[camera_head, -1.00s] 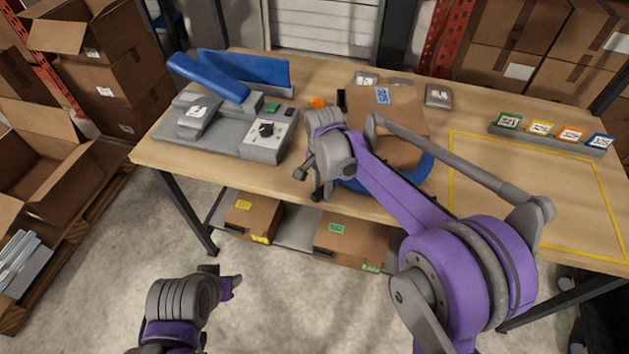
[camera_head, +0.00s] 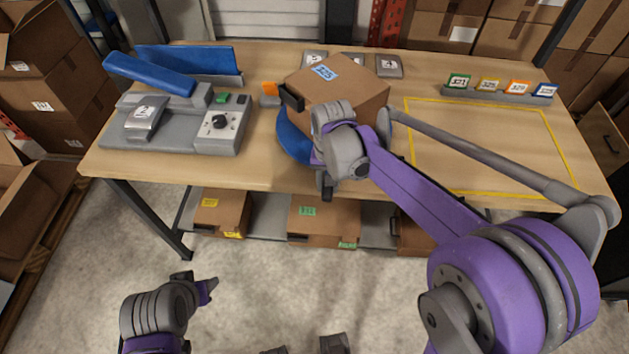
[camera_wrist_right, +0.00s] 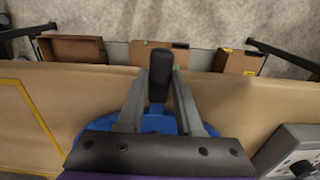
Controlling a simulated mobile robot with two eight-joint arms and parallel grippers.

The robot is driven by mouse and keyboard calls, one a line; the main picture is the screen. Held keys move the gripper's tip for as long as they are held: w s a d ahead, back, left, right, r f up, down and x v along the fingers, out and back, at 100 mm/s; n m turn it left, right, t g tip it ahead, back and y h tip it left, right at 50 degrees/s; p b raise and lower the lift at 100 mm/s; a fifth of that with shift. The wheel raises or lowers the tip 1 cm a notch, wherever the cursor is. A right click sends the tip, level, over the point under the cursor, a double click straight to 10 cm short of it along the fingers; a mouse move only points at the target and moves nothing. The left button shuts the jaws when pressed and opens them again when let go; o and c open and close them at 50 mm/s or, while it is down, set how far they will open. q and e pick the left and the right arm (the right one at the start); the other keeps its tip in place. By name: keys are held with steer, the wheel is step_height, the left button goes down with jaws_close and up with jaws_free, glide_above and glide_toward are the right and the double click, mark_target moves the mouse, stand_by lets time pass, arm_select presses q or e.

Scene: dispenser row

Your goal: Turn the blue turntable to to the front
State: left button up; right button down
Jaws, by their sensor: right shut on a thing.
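The blue turntable (camera_head: 293,140) lies on the table's front half, partly hidden by my right arm. A cardboard box (camera_head: 340,88) with a blue label sits on it, turned at an angle to the table edge. My right gripper (camera_head: 327,183) is over the turntable's front side. In the right wrist view my right gripper (camera_wrist_right: 160,65) is shut on a black upright handle (camera_wrist_right: 159,78) in front of the blue disc (camera_wrist_right: 157,124). My left gripper (camera_head: 205,287) hangs low at the lower left, away from the table, and its opening is unclear.
A grey machine (camera_head: 180,122) with a dial and blue guards stands left of the turntable. An orange piece (camera_head: 270,89) sits beside the disc. Grey dispensers (camera_head: 389,66) stand behind the box. A yellow outlined area (camera_head: 480,140) at right is empty. Boxes (camera_head: 322,220) sit on the shelf below.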

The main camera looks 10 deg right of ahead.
steer(key=d+n, duration=0.2)
steer(key=d, duration=0.3)
steer(key=d+n, duration=0.2)
steer(key=d, duration=0.2)
steer(key=d+n, duration=0.3)
steer(key=d, duration=0.2)
steer(key=shift+s+d, duration=0.1)
steer(key=shift+d, duration=0.25)
steer(key=shift+w+d+n, duration=0.25)
steer(key=shift+d+n, duration=0.1)
steer(key=shift+d, duration=0.25)
steer(key=shift+w+d+n, duration=0.25)
steer(key=shift+d+n, duration=0.15)
steer(key=shift+d, duration=0.25)
steer(key=shift+w+d+n, duration=0.25)
steer(key=shift+d+n, duration=0.1)
steer(key=shift+d, duration=0.25)
steer(key=shift+w+d+r, duration=0.1)
steer(key=shift+d, duration=0.05)
steer(key=c, duration=0.8)
jaws_free()
steer(key=shift+o, duration=1.2)
